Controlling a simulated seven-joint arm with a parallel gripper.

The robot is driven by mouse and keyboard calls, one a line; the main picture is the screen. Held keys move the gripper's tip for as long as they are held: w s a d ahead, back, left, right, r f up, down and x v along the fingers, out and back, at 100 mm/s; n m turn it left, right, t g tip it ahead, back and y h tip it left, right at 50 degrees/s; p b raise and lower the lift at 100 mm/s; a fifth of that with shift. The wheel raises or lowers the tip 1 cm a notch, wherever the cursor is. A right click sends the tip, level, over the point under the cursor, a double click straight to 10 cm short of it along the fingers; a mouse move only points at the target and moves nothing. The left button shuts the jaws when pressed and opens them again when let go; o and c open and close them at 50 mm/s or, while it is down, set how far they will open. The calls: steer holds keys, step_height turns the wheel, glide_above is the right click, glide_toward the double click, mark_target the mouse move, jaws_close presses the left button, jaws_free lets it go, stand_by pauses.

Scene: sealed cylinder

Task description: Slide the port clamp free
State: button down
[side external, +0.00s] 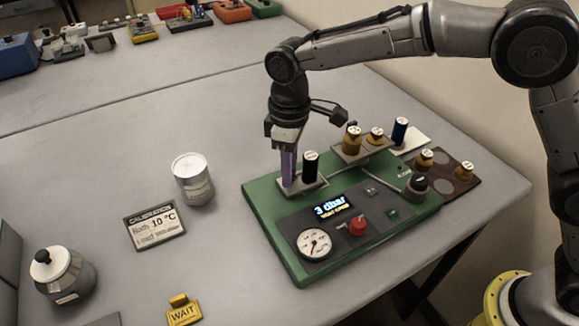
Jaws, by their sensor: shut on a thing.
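My gripper (288,152) points down over the back left of the green base (262,222). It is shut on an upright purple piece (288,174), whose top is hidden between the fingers. The foot of the purple piece is at a small grey plate (316,186) on the base; I cannot tell whether it touches. A black cylinder (311,167) with a pale top stands just right of it on the same plate. I cannot tell which part is the port clamp.
The base carries a "3 dbar" display (332,206), a dial gauge (314,244) and a red knob (357,225). Brass-coloured weights (352,140) and a dark blue cylinder (399,131) stand behind. A white canister (192,180) stands left.

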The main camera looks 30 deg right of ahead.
steer(key=shift+a, duration=0.1)
steer(key=shift+a+r, duration=0.1)
steer(key=shift+a, duration=2.5)
steer(key=c, duration=0.6)
jaws_free()
step_height(320, 180, up, 14)
steer(key=shift+f, duration=0.1)
